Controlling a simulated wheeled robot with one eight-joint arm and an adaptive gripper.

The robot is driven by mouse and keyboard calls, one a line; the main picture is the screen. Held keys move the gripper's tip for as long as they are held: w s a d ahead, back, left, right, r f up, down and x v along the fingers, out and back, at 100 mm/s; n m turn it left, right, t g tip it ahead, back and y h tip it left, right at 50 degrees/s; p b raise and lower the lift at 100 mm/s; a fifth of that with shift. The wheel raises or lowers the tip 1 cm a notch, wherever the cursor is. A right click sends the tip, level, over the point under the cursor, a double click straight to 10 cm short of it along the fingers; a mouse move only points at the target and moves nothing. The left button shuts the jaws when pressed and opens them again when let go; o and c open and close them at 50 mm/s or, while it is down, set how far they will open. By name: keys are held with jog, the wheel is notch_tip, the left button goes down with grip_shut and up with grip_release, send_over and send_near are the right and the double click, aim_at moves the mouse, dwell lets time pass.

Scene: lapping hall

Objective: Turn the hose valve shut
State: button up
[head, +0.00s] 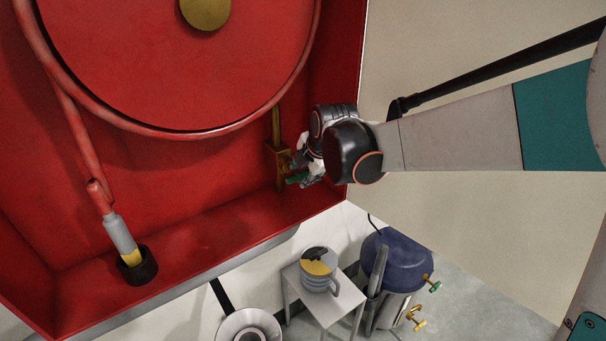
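The hose valve (277,155) is a brass body on a brass pipe in the lower right of the red hose cabinet. A small green part, which looks like its handle (295,179), shows at its lower right. My gripper (304,172) is at the valve, coming in from the right, with its fingers close around the green part. My wrist and the small size hide much of the fingers. I cannot tell whether they touch the handle or how far they are closed. The handle's exact angle is also unclear.
The red cabinet (230,222) has a side wall and lower lip close to my wrist. A hose reel (150,60) fills its upper part, and a nozzle (121,235) sits in a black holder at lower left. Below are a small table (345,300) with a mug (318,272) and a blue-topped tank (398,262).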

jog(key=v, duration=0.8)
jog(key=shift+s+r, duration=0.25)
jog(key=shift+s, duration=0.05)
jog(key=shift+d, duration=0.1)
